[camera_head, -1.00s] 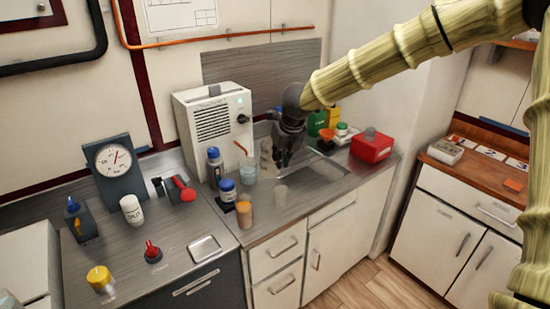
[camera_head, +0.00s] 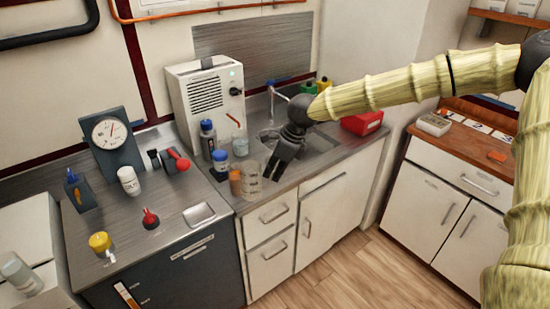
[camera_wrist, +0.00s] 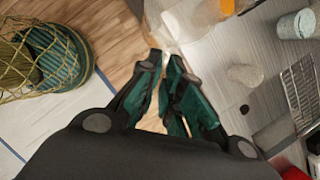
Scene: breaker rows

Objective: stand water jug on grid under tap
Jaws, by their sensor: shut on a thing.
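A clear water jug (camera_head: 251,183) with markings is at the counter's front edge in the head view. My gripper (camera_head: 271,179) is shut on its right side, pointing down and left. In the wrist view a pale translucent part of the jug (camera_wrist: 163,22) shows just past my gripper's fingertips (camera_wrist: 166,55). I cannot tell whether its bottom touches the counter. The tap (camera_head: 274,98), with a blue part, stands behind the sink, back and right of the jug. A ribbed metal grid (camera_wrist: 302,80) shows at the right of the wrist view; my gripper partly covers the sink area in the head view.
An orange cup (camera_head: 235,182), blue-capped jars and a glass with a straw (camera_head: 240,146) crowd the jug's left and back. A white boxy appliance (camera_head: 205,100) stands behind them. A red box (camera_head: 362,122) is right of the sink. Open floor lies in front.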

